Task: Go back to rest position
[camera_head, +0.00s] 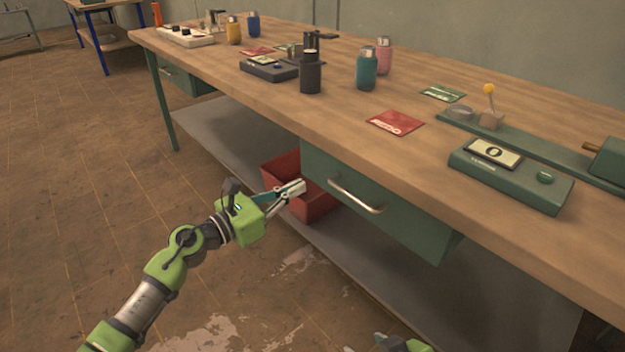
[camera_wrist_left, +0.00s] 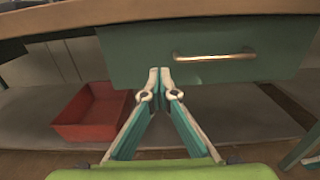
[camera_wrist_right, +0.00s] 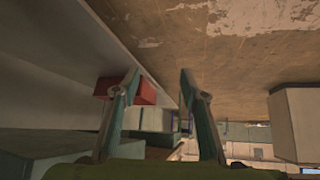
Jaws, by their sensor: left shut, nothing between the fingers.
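My left gripper (camera_head: 297,188) is shut and empty. It is in front of the workbench, left of the green drawer (camera_head: 370,207) and its metal handle (camera_head: 355,195). The drawer is closed. My right gripper shows only as a small green part at the bottom edge of the head view. In the right wrist view its two fingers (camera_wrist_right: 160,90) stand apart with nothing visible between them.
A red bin (camera_head: 318,200) sits on the grey lower shelf (camera_head: 235,138), behind my left gripper. The wooden bench top (camera_head: 340,110) carries bottles, red and green cards (camera_head: 395,122) and a green scale (camera_head: 510,178). The brown floor (camera_head: 80,170) on the left is clear.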

